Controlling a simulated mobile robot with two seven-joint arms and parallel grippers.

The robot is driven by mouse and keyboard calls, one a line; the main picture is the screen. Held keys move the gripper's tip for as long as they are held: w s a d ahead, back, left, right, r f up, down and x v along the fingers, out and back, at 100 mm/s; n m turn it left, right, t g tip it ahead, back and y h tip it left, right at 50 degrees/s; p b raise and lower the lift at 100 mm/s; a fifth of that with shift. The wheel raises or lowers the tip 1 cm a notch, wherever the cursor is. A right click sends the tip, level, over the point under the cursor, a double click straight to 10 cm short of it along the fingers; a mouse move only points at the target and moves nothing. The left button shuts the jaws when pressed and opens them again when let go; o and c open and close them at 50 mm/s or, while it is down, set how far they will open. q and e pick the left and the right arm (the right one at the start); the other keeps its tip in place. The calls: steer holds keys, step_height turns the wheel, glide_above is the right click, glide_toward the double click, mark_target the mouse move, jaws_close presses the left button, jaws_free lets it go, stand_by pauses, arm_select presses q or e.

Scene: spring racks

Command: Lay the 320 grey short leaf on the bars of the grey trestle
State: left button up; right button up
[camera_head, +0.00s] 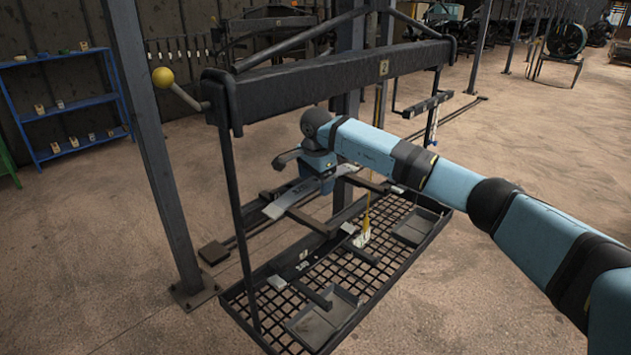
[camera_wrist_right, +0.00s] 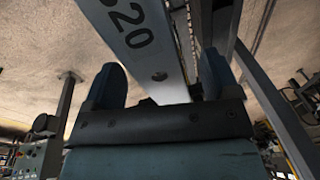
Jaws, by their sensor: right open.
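The grey leaf marked 320 (camera_wrist_right: 130,30) runs between the two fingers of my right gripper (camera_wrist_right: 162,85) in the right wrist view, with a round hole near its end. Those fingers are open, standing apart on either side of the leaf. In the head view the pale leaf (camera_head: 276,207) shows as a strip passing under my right gripper (camera_head: 320,182), which hides its middle. The leaf appears to lie across the dark bars (camera_head: 306,220) of a low trestle. Contact with each bar is hard to tell. My left gripper is not in view.
A heavy hanging beam marked 2 (camera_head: 345,72) crosses above my right gripper. Its rods carry a mesh tray (camera_head: 262,308) below, in front of the trestle. A steel post (camera_head: 160,150) stands left, and a blue shelf (camera_head: 75,104) stands behind it.

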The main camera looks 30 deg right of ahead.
steer(key=shift+s+r, duration=0.1)
steer(key=shift+c, duration=0.7)
jaws_close()
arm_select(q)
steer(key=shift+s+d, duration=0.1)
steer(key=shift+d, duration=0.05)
arm_select(e)
steer(key=shift+r, duration=0.1)
